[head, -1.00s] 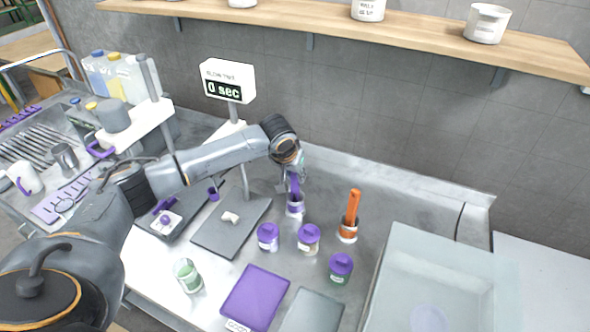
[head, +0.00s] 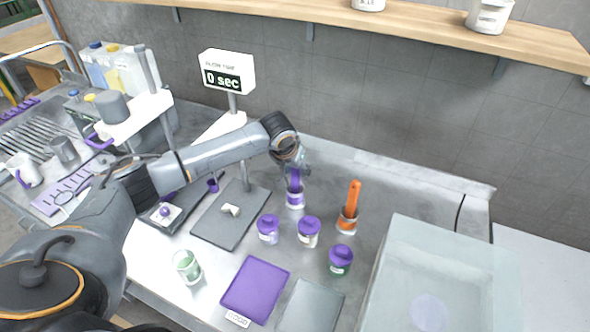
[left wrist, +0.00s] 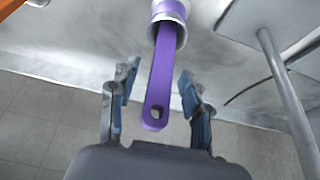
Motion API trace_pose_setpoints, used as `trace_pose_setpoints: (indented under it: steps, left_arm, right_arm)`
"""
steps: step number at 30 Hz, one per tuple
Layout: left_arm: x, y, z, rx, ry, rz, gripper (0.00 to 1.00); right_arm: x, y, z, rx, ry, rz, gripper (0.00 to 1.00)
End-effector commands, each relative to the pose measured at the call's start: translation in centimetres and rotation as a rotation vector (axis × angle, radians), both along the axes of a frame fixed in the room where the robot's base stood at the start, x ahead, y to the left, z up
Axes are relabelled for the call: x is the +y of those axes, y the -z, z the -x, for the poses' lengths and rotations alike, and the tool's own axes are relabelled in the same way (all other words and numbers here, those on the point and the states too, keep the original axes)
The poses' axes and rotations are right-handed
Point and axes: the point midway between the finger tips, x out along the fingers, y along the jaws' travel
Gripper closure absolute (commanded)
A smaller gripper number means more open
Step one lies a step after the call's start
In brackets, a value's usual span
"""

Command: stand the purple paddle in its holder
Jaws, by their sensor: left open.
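The purple paddle (head: 295,181) stands in its holder, a small white cup with a purple band (head: 295,200), on the steel counter. In the left wrist view the paddle (left wrist: 161,75) rises out of the holder (left wrist: 170,12), its holed handle end pointing toward me. My left gripper (head: 296,170) is just above the holder, around the upper part of the paddle. In the left wrist view its two fingers (left wrist: 158,98) are spread, one on each side of the handle, with clear gaps to both. My right gripper is not in view.
An orange paddle (head: 353,198) stands in its own cup to the right. Several purple-lidded jars (head: 308,230), a purple mat (head: 255,290) and a glass with green contents (head: 187,266) are in front. A clear basin (head: 440,270) is at right. A grey post (left wrist: 285,80) stands close to the gripper.

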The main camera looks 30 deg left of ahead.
Motion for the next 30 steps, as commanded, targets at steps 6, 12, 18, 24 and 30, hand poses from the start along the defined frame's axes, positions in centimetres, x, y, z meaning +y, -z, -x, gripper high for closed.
trace_pose_setpoints:
  steps: [6, 12, 18, 24, 30]
  left_arm:
    - [0.0, -0.8, 0.3, -0.001, -0.001, 0.000, 0.52]
    - [0.0, -4.1, 1.8, -0.004, 0.001, 0.000, 0.52]
    - [-0.2, -7.9, 3.6, -0.003, 0.001, 0.000, 0.52]
    - [-0.3, -10.3, 4.7, -0.001, 0.000, 0.001, 0.52]
    - [-0.2, -10.9, 5.0, 0.000, 0.000, 0.000, 0.52]
  right_arm:
    - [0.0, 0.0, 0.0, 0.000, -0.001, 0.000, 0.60]
    - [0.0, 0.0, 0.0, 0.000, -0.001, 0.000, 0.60]
    - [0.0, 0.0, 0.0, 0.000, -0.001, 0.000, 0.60]
    - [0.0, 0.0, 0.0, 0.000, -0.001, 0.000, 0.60]
    - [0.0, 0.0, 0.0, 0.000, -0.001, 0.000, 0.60]
